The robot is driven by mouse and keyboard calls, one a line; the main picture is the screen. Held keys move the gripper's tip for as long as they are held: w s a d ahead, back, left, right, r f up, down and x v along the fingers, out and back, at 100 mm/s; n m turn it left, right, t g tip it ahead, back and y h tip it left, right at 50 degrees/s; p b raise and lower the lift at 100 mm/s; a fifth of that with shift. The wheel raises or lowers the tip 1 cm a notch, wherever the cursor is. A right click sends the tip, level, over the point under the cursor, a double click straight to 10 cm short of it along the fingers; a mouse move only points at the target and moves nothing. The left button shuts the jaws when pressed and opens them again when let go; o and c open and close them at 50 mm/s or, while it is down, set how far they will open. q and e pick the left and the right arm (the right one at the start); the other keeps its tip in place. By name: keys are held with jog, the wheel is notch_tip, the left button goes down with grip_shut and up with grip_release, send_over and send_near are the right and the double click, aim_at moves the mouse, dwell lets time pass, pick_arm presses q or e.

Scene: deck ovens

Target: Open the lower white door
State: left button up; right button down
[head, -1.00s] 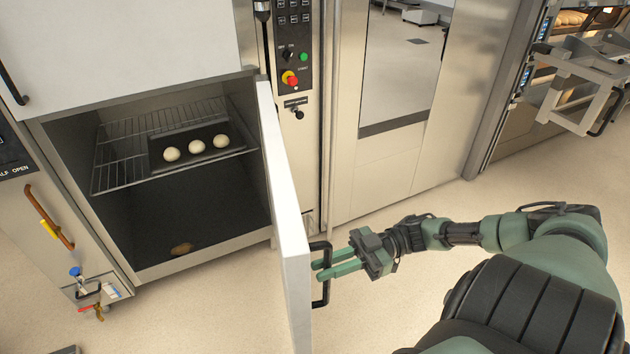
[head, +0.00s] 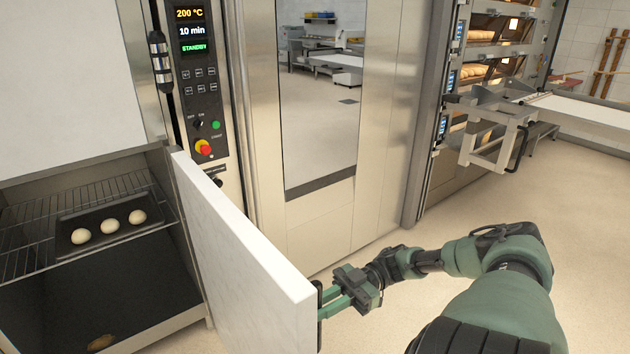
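The lower white door (head: 245,262) stands swung wide out from its cabinet, hinged on the cabinet's right side. Its black handle (head: 319,300) is on the door's outer face near the free edge, partly hidden behind that edge. My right gripper (head: 333,302) is at the handle, its green fingers reaching left to it. The fingertips are partly hidden by the door edge, so I cannot tell whether they are closed on the handle. My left gripper is not in view.
Inside the open cabinet, a dark tray (head: 75,246) with three dough balls rests on a wire rack (head: 28,218). A control panel (head: 197,90) and a tall steel door (head: 380,130) stand behind the door. Floor (head: 590,250) is clear at right.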

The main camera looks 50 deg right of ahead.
jog(key=c, duration=1.4)
grip_release()
jog(key=shift+o, duration=0.2)
jog(key=b+v, duration=0.2)
jog(key=v, duration=0.5)
jog(key=shift+s+d+b, duration=0.15)
jog(key=shift+d+b, duration=0.2)
jog(key=shift+b, duration=0.05)
